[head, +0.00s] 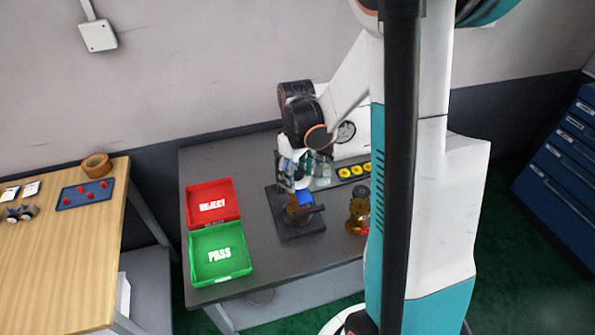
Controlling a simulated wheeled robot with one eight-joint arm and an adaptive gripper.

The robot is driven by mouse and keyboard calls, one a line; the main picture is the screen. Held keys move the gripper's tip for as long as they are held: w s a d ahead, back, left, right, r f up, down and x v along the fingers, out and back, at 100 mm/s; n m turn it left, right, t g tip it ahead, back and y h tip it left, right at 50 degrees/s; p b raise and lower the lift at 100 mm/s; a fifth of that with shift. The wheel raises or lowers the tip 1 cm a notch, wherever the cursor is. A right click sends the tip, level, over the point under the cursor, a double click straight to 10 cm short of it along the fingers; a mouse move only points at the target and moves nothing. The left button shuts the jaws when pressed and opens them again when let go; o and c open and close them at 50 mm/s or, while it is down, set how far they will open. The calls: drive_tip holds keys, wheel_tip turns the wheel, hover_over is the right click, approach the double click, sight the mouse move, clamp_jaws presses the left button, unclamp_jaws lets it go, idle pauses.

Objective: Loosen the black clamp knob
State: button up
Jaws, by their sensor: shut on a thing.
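A dark fixture (302,229) stands on the grey bench, with a brass-coloured body and a dark bar on its plate. My gripper (298,190) reaches down over the back of this fixture, just above a small blue part (305,198). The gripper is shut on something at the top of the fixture. The black clamp knob cannot be made out separately; it appears hidden between the fingers, and its turn cannot be read.
A red REJECT tray (230,188) and a green PASS tray (238,265) lie left of the fixture. A second brass unit (357,215) stands to its right, partly behind my column. A dark strip with yellow round parts (344,172) lies behind.

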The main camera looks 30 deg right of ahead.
drive_tip(key=shift+s+f, duration=0.1)
drive_tip(key=shift+f, duration=0.05)
drive_tip(key=shift+m, duration=1)
drive_tip(key=m+b, duration=0.1)
drive_tip(key=m, duration=0.4)
drive_tip(key=m+b, duration=0.1)
drive_tip(key=m, duration=0.5)
drive_tip(key=shift+m, duration=0.4)
drive_tip(key=shift+s, duration=0.15)
clamp_jaws()
